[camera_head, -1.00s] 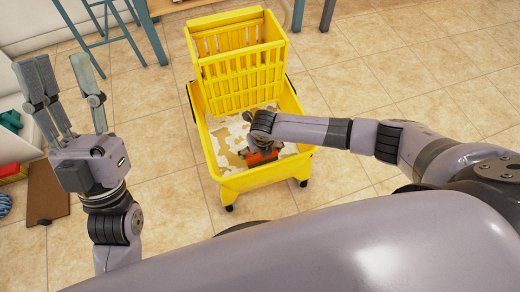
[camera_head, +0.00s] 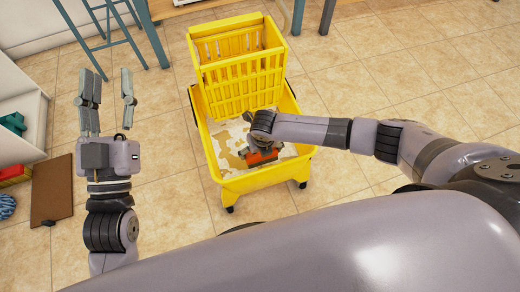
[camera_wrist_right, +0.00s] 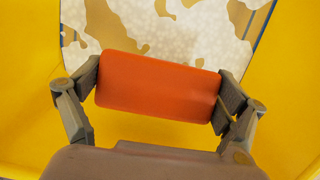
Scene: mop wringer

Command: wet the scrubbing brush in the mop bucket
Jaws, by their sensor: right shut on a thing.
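The yellow mop bucket (camera_head: 262,182) stands on the tiled floor with its slatted yellow wringer (camera_head: 243,85) at the far end. Dirty water with white foam (camera_head: 228,135) shows inside it. My right gripper (camera_wrist_right: 160,92) is inside the bucket, shut on the orange-red scrubbing brush (camera_wrist_right: 158,86). The brush also shows in the head view (camera_head: 262,156), low in the bucket near the front. Its bristles are hidden, and I cannot tell how deep they sit. My left gripper (camera_head: 108,100) is open and empty, pointing up, left of the bucket and apart from it.
A blue stool (camera_head: 110,28) stands at the back left. A white shelf (camera_head: 25,115) with a green item (camera_head: 14,123) is at the left edge. A brown board (camera_head: 52,188) lies on the floor there. The floor right of the bucket is clear.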

